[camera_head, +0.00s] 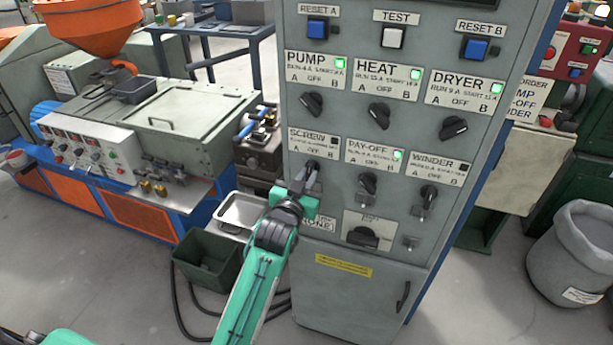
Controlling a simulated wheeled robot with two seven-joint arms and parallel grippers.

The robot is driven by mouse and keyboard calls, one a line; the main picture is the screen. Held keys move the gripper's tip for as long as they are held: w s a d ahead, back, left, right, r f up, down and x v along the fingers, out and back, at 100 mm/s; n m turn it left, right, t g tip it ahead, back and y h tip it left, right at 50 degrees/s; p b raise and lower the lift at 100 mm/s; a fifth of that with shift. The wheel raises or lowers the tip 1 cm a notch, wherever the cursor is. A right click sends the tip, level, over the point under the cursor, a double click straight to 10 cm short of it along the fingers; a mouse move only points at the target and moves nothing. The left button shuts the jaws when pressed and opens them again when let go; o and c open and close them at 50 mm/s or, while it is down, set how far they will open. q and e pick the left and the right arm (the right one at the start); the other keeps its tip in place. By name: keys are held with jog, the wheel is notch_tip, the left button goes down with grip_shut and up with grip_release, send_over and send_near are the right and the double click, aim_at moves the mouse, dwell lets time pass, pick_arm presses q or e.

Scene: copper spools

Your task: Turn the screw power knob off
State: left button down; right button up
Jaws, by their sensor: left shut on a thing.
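The grey control cabinet (345,210) stands in front of me. Its SCREW label (312,140) is on the left of the panel, and the small lamp beside the lettering looks dark. The screw knob (312,166) sits just below that label, largely covered by my left gripper (308,178). My left gripper reaches up from below and is shut on the knob, with its fingers against the panel. The knob's exact pointing direction is hidden. My right gripper is not in view.
Neighbouring knobs are close: the PUMP knob (312,103) above and the PAY-OFF knob (368,184) to the right. A dark green bin (207,262) and a metal tray (240,212) stand left of the cabinet. A grey waste bin (572,262) stands at right.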

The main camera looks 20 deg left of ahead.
pick_arm(q)
jog(key=shift+n, duration=0.5)
jog(key=c, duration=1.4)
grip_release()
jog(key=shift+c, duration=0.2)
jog(key=shift+s+f, duration=0.1)
jog(key=shift+s, duration=0.2)
jog(key=s+b, duration=0.4)
jog(key=s, duration=0.9)
jog(key=shift+a, duration=0.2)
jog(key=shift+s, duration=0.1)
